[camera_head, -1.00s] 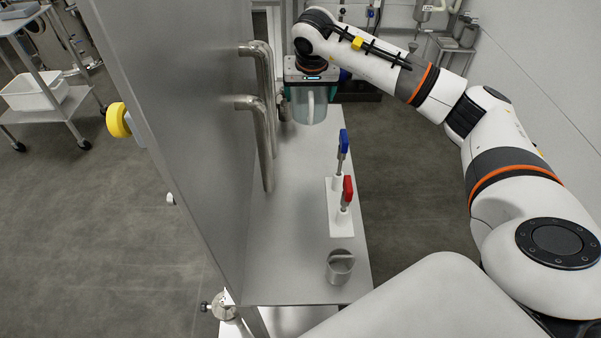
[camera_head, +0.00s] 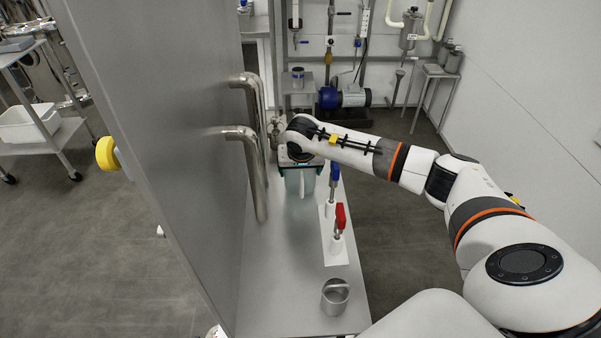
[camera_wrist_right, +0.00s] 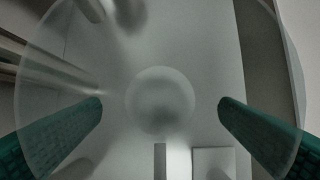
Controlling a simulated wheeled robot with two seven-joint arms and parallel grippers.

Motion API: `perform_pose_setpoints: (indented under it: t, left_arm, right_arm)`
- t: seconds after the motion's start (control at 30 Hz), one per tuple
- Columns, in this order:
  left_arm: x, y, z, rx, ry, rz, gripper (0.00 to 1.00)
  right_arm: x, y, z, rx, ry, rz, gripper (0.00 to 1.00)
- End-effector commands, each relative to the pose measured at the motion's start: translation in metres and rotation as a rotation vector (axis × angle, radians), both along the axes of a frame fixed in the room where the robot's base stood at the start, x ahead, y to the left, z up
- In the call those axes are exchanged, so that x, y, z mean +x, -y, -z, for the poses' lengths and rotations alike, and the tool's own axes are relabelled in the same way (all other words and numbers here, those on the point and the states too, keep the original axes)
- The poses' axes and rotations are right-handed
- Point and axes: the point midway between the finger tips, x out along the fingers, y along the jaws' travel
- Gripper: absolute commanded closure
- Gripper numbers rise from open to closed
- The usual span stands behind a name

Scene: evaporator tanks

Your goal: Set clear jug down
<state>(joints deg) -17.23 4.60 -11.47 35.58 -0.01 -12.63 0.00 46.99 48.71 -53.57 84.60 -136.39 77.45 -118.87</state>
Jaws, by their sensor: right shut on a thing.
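The clear jug (camera_head: 300,184) is upright at the far end of the grey steel shelf (camera_head: 275,280), behind the blue-handled valve. My right gripper (camera_head: 300,164) is shut on it from above. In the right wrist view the green-padded fingers (camera_wrist_right: 160,112) stand on both sides of the jug, and its round see-through body (camera_wrist_right: 160,60) fills much of the picture. I cannot tell whether the jug's base touches the shelf. My left gripper is not in view.
A blue-handled valve (camera_head: 334,174) and a red-handled valve (camera_head: 340,218) stand on a white plate. A metal cup (camera_head: 335,297) is at the near end. Bent pipes (camera_head: 255,150) run beside the steel wall (camera_head: 170,130) on the left. Shelf between is clear.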

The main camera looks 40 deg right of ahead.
Motion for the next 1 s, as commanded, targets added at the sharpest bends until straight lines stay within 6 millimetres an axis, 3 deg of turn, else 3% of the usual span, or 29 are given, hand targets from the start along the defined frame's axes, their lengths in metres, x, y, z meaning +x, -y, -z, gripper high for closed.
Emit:
perform_pose_setpoints:
  t: [0.13, 0.47, 0.5, 0.53, 0.83, 1.0]
  left_arm:
    - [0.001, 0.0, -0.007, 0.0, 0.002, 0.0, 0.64]
    - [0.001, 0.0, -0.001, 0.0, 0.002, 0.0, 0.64]
    - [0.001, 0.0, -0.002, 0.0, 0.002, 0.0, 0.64]
    - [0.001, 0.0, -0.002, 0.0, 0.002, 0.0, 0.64]
    - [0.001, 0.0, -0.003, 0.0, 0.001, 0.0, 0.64]
    - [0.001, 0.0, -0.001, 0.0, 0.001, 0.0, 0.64]
  right_arm:
    - [0.0, 0.0, 0.017, 0.001, 0.0, 0.0, 0.41]
    - [0.0, 0.0, 0.022, 0.0, 0.002, 0.0, 0.41]
    - [0.0, 0.0, 0.022, 0.0, 0.001, 0.0, 0.12]
    - [0.0, 0.0, 0.021, 0.0, 0.001, 0.0, 0.07]
    - [0.0, 0.0, 0.02, -0.001, 0.001, 0.0, 0.05]
    - [-0.003, -0.002, 0.008, -0.001, 0.004, -0.001, 0.05]
